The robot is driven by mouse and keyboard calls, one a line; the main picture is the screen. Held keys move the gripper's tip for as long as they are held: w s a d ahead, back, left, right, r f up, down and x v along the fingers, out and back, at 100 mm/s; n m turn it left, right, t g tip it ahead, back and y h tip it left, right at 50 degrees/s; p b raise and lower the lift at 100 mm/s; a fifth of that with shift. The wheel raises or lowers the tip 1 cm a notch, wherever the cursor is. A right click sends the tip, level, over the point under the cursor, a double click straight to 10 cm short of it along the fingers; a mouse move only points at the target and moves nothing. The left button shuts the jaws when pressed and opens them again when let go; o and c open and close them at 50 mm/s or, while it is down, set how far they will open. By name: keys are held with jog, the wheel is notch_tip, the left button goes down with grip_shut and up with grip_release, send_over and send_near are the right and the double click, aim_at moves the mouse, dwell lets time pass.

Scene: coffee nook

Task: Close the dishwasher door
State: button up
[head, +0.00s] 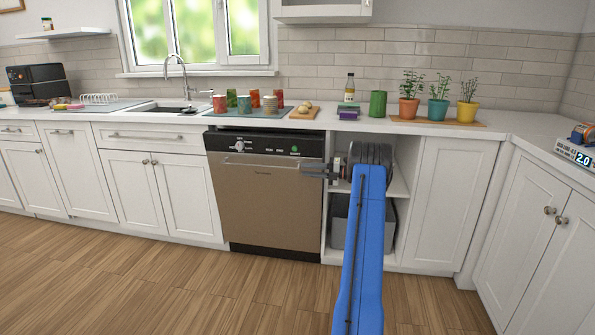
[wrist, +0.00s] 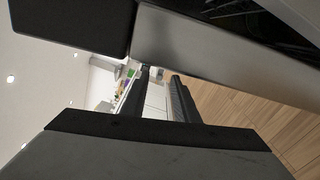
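The dishwasher door (head: 265,200) has a steel front, a black control panel (head: 265,142) and a bar handle (head: 265,162). In the head view it stands upright or nearly so, and I cannot tell whether its top is flush with the cabinets. My gripper (head: 308,171) is by the upper right of the door, its fingers pointing left. Contact with the door cannot be told. In the wrist view my gripper (wrist: 160,78) shows a gap between its two fingers, with nothing held. A steel panel (wrist: 200,45) crosses the upper part of that view.
An open shelf niche (head: 401,165) with a grey bin (head: 340,225) is right of the dishwasher, behind my arm. Mugs (head: 244,104) and potted plants (head: 438,105) stand on the counter above. The wooden floor (head: 190,290) in front of the dishwasher is clear.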

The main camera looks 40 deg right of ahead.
jog(key=v, duration=0.8)
jog(key=shift+s+d, duration=0.2)
jog(key=shift+s, duration=0.05)
